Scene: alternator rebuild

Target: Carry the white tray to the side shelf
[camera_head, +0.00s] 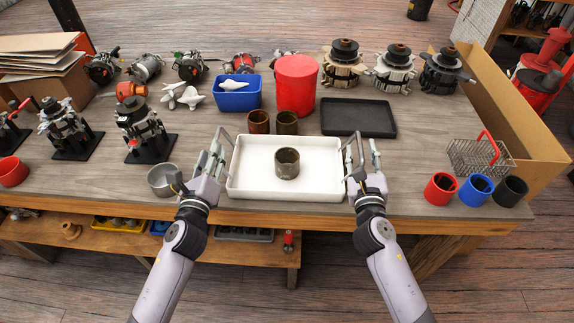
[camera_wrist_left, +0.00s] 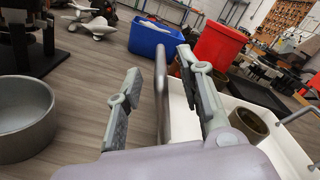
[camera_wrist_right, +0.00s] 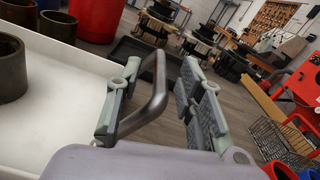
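The white tray (camera_head: 245,180) lies on the workbench near its front edge, with a brown metal cup (camera_head: 287,163) standing in it. It has a grey bar handle at each short end. My left gripper (camera_head: 212,152) is at the left end; in the left wrist view its open fingers stand on either side of the left handle (camera_wrist_left: 162,95). My right gripper (camera_head: 362,152) is at the right end; in the right wrist view its fingers are open with the right handle (camera_wrist_right: 155,98) between them, nearer the left finger. The side shelf cannot be identified for certain.
Behind the tray stand two brown cups (camera_head: 259,122), a red canister (camera_head: 296,85), a blue bin (camera_head: 237,94) and a black tray (camera_head: 358,117). A grey bowl (camera_head: 162,180) is close left of my left gripper. A wire basket (camera_head: 478,158) and coloured cups (camera_head: 475,190) stand right.

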